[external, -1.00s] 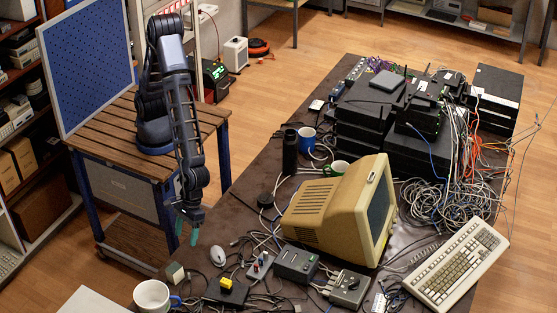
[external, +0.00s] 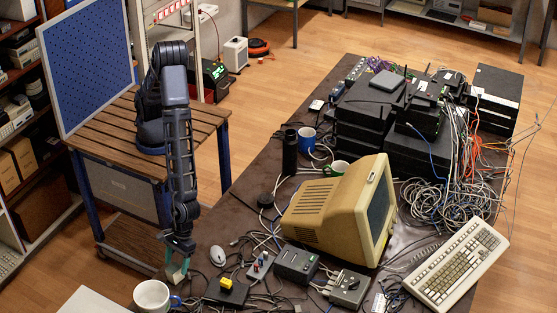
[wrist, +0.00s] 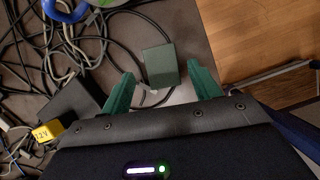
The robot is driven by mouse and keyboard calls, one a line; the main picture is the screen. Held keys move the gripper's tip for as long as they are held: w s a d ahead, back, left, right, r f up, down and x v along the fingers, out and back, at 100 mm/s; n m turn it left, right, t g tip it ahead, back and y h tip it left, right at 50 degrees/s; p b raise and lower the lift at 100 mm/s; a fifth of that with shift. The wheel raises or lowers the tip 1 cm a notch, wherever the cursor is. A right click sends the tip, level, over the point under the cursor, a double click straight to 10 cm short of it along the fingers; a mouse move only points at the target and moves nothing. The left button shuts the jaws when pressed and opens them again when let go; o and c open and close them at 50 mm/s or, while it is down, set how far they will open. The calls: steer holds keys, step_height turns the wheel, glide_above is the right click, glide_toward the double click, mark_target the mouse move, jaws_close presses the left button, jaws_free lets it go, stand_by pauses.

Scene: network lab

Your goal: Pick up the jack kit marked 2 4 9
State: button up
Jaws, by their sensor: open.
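A small grey-green box (wrist: 159,66) lies on the dark table in the wrist view, in front of and between my two green fingertips. I see no number on it, so I cannot tell whether it is the jack kit marked 2 4 9. My gripper (wrist: 163,74) is open, with a finger on either side of the box's near end. I cannot tell whether they touch it. In the external view my gripper (external: 177,268) hangs low at the table's left edge and largely hides the box there.
A white mug (external: 151,294) stands in front, and a white mouse (external: 217,256) lies right of my gripper. A black box with a yellow block (external: 226,282) and tangled cables lie nearby. Wooden floor (wrist: 245,35) shows beyond the table edge.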

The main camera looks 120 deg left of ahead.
mark_target(174, 268)
steer(key=x, duration=0.4)
steer(key=shift+s+d+f, duration=0.2)
steer(key=shift+d+f, duration=0.1)
steer(key=c, duration=1.1)
